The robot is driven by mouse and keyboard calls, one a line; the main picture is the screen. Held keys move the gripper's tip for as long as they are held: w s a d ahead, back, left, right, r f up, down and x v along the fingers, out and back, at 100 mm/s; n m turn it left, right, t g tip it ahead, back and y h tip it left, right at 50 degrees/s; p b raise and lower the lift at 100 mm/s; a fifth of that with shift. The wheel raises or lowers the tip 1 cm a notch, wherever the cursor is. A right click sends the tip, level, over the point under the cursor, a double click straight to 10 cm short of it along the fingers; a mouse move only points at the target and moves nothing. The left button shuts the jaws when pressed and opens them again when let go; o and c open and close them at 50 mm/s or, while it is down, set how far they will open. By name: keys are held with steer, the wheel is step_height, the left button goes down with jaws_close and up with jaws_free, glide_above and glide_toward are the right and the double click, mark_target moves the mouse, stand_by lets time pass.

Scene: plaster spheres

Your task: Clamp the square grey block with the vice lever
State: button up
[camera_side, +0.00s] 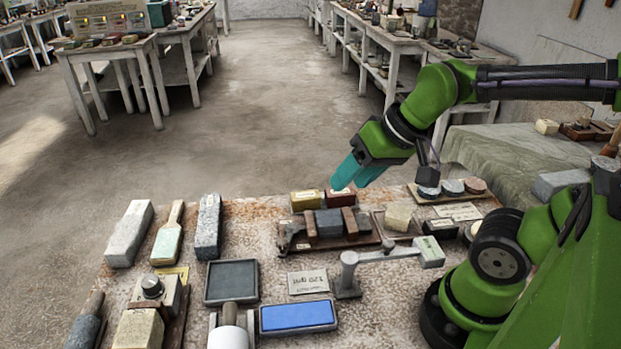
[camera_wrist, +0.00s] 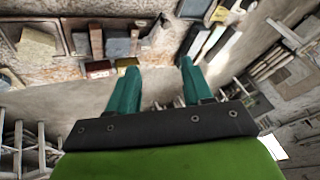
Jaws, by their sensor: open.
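A square grey block (camera_side: 328,222) sits between the two brown jaws of a vice (camera_side: 350,221) on a wooden base. It also shows in the wrist view (camera_wrist: 117,47). I cannot tell whether the jaws press on it. A dark metal part, which looks like the vice lever (camera_side: 290,233), is at the vice's left end. My gripper (camera_side: 350,184) has teal fingers and hangs above and behind the vice, apart from it. In the wrist view, the fingers of my gripper (camera_wrist: 158,78) are spread with nothing between them.
Two small boxes, one olive (camera_side: 307,201) and one red (camera_side: 340,197), stand just behind the vice, below my fingers. A grey bar-like stand (camera_side: 380,257) lies in front. A blue pad (camera_side: 298,316) and a dark tray (camera_side: 231,281) are nearer the front.

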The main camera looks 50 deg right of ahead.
steer(key=w+f+n+g, duration=0.1)
steer(key=f+n, duration=0.1)
steer(key=w+f+n+g, duration=0.1)
steer(key=f+n, duration=0.1)
steer(key=w+f+n+g, duration=0.1)
steer(key=f+n, duration=0.1)
steer(key=shift+w+d, duration=0.25)
steer(key=shift+d, duration=0.1)
jaws_close()
steer(key=shift+w+f+n, duration=0.15)
steer(key=shift+w+n, duration=0.05)
steer(key=shift+n, duration=1.05)
steer(key=shift+w+f+n, duration=0.15)
steer(key=shift+w+n, duration=0.05)
steer(key=shift+n, duration=1.05)
